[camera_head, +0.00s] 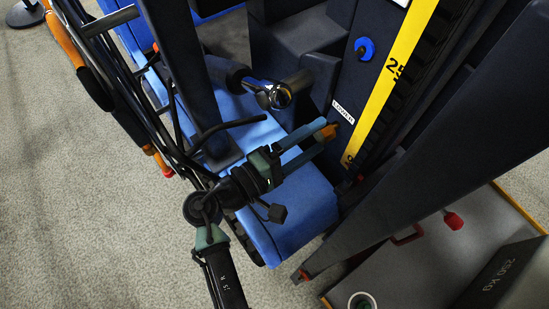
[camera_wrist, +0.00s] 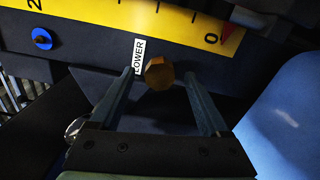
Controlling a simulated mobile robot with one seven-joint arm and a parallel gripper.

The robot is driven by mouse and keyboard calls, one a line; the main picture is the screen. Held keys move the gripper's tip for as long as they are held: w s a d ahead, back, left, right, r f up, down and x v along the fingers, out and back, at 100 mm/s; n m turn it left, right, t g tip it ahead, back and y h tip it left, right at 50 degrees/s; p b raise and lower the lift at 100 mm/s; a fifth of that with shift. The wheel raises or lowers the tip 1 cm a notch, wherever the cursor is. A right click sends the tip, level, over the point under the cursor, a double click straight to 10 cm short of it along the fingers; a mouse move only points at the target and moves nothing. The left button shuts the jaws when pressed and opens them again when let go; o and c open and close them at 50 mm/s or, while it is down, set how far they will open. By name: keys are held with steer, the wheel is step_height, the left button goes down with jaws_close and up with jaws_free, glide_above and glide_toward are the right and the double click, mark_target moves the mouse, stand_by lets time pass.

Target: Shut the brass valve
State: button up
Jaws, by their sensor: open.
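The brass valve (camera_wrist: 159,73) is a faceted round knob on the dark panel, just beside the white "LOWER" label (camera_wrist: 139,56). In the head view the brass valve (camera_head: 329,131) shows as a small orange-brown piece at my fingertips, partly hidden. My gripper (camera_wrist: 158,77) is open, with one blue-grey finger on each side of the knob in the wrist view. Whether the fingers touch it, or how deep they reach around it, I cannot tell. In the head view my gripper (camera_head: 317,136) points at the panel below the label.
A yellow scale strip (camera_head: 392,75) runs along the panel, with a blue knob (camera_head: 364,48) beside it. A blue padded block (camera_head: 300,205) lies under my gripper. A dark slanted beam (camera_head: 420,210) and a grey tray (camera_head: 395,270) stand to the right.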

steer(key=v, duration=0.9)
steer(key=shift+s+a, duration=0.15)
steer(key=shift+a, duration=0.1)
